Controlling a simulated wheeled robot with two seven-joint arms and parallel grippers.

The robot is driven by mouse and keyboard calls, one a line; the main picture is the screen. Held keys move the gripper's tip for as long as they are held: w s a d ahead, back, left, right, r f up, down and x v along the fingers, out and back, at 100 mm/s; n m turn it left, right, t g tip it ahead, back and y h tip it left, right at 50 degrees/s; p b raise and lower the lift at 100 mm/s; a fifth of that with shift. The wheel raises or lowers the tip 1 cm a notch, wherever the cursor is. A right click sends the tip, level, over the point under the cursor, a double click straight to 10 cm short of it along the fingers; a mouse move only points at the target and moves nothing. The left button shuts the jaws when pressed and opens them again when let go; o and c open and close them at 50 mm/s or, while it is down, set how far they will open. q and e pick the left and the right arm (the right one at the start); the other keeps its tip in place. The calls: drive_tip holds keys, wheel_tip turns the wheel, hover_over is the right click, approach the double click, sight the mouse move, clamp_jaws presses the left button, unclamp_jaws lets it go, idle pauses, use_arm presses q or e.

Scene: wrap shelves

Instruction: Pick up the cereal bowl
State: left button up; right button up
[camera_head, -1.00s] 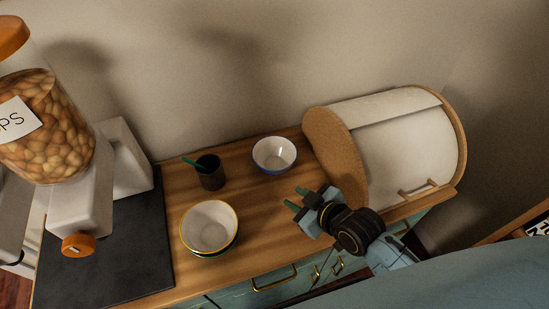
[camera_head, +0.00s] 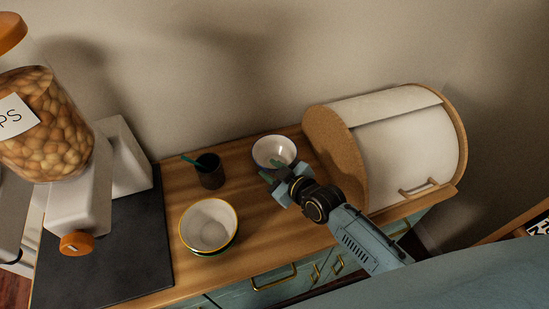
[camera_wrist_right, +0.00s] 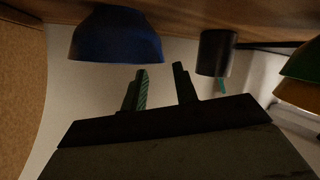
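A white bowl with a blue outside (camera_head: 272,147) stands upright on the wooden counter near the wall; its dark blue side fills the upper left of the right wrist view (camera_wrist_right: 115,40). A stack of bowls with a yellow-rimmed white one on top (camera_head: 208,226) stands nearer the front. The frames do not say which one is the cereal bowl. My right gripper (camera_head: 273,170) is at the near side of the blue bowl, its fingers overlapping the rim in the head view. Its two green-tipped fingers are apart and empty in the wrist view (camera_wrist_right: 162,80). My left gripper is not in view.
A dark cup (camera_head: 210,172) with a green stick stands left of the blue bowl. A bread box (camera_head: 405,150) stands close on the right. A dispenser with a jar (camera_head: 45,125) stands left on a dark slab (camera_head: 120,260). Bare counter lies between the bowls.

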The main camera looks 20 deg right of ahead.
sight(264, 167)
drive_tip(key=x, duration=0.4)
drive_tip(key=shift+w+f, duration=0.1)
drive_tip(key=shift+f, duration=0.1)
clamp_jaws()
